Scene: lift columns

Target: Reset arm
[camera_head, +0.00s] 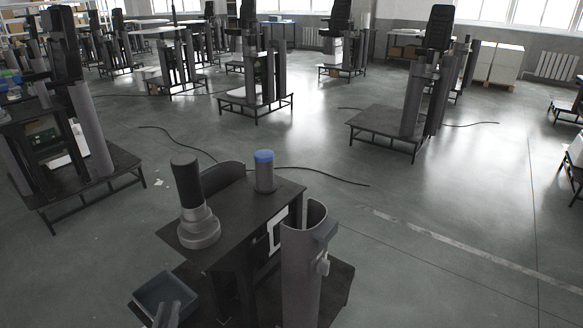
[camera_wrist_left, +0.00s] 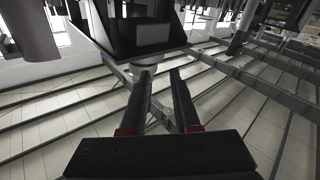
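The task names no object, only my arm. My left gripper (camera_head: 168,308) shows at the lower left of the head view, at the front of the nearest workstation, overlapping a blue-grey tray (camera_head: 152,290). In the left wrist view the two dark fingers of the left gripper (camera_wrist_left: 160,73) stand apart with a clear gap between them and nothing held. A dark box-like part with a grey panel (camera_wrist_left: 152,35) lies beyond the fingertips. My right gripper is not in view.
The nearest workstation has a dark top (camera_head: 232,208) with a black-and-grey column (camera_head: 198,228) and a blue-capped cylinder (camera_head: 264,172). A tall grey half-tube (camera_head: 302,275) stands at its right. Similar stations, such as one platform (camera_head: 372,122), stand behind. The floor (camera_head: 440,240) at right is open.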

